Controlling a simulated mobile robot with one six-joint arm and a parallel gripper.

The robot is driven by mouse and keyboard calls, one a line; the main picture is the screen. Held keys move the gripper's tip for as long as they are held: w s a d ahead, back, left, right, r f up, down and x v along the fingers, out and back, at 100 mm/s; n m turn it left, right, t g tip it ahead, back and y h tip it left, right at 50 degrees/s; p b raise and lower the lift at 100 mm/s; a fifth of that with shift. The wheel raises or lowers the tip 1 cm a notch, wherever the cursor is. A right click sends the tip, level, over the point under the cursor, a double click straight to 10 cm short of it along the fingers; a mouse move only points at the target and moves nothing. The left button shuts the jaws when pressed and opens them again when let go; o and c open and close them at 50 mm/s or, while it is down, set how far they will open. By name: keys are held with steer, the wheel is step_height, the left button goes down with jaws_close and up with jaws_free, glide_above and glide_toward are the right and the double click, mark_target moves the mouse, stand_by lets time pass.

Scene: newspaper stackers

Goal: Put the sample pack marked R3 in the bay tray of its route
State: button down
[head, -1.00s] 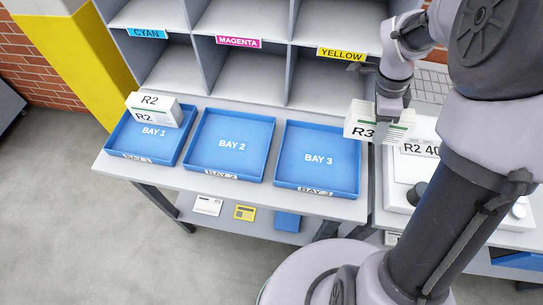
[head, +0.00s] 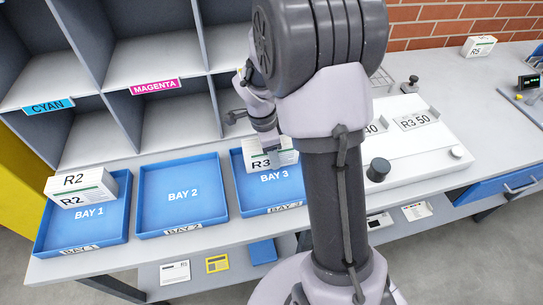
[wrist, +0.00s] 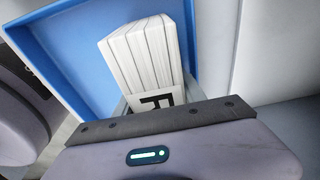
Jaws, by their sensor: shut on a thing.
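The white pack marked R3 (head: 262,161) is in my gripper (head: 268,138), over the back part of the blue Bay 3 tray (head: 286,195). My gripper is shut on it. In the wrist view, the pack's page edges (wrist: 143,45) and part of its label show against the blue tray (wrist: 75,60). I cannot tell how far it is above the tray floor. The blue Bay 2 tray (head: 180,212) is empty. The blue Bay 1 tray (head: 70,235) holds a tilted stack marked R2 (head: 82,188). My arm hides part of the Bay 3 tray's right side.
Grey pigeonholes with cyan (head: 48,106) and magenta (head: 154,87) labels stand behind the trays. A white board (head: 425,150) with an R3 50 card (head: 415,121) and black knobs is to the right. A pack marked R5 (head: 478,46) lies further back right.

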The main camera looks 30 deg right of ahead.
steer(key=shift+f, duration=0.1)
steer(key=c, duration=0.7)
jaws_free()
